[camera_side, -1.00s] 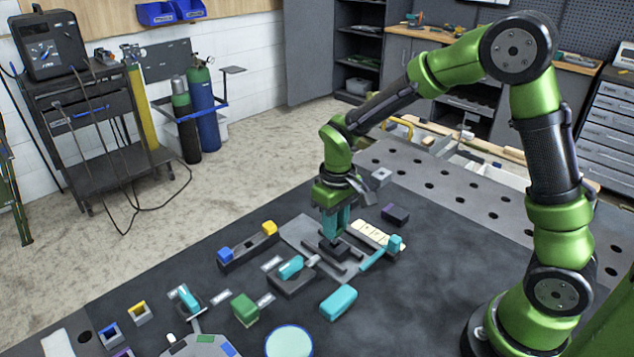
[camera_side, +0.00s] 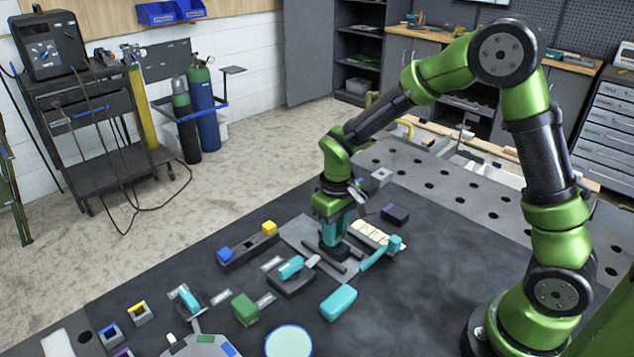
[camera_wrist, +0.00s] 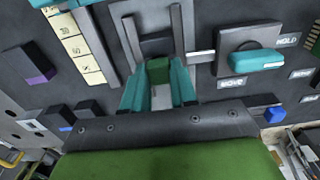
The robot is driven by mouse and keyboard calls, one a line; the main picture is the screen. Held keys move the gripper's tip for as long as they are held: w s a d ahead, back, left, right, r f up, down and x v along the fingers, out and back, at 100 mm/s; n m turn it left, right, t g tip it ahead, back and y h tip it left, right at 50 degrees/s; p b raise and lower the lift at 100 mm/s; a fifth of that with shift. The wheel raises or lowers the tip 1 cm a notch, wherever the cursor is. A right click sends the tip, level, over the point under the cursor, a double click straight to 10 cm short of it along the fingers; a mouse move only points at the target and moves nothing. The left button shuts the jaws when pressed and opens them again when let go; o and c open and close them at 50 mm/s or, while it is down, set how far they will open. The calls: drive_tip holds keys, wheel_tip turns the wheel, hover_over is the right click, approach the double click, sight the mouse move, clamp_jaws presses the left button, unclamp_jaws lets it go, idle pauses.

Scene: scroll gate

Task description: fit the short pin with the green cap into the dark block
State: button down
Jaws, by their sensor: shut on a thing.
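My gripper (camera_side: 333,236) is low over the grey plate (camera_side: 297,230), with its teal fingers pointing down. In the wrist view, the fingers (camera_wrist: 158,92) are shut on the green-capped pin, whose green cap (camera_wrist: 158,70) shows between them. The pin's shaft is hidden. A dark piece shows at the foot of the fingers in the side view; I cannot tell whether the pin is in it. A dark block with a purple face (camera_side: 395,214) stands apart, to the right of my gripper; it also shows in the wrist view (camera_wrist: 36,64).
Dark rails (camera_wrist: 133,48) lie ahead of my fingers. A cream scale strip (camera_wrist: 75,46) is beside them. A dark base with a teal handle (camera_side: 291,268), a green block (camera_side: 245,308) and a teal block (camera_side: 338,302) stand in front. The front right mat is clear.

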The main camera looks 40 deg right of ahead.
drive_tip(key=shift+f, duration=0.45)
idle(0.3)
drive_tip(key=shift+c, duration=1.7)
unclamp_jaws()
drive_tip(key=shift+r, duration=3.5)
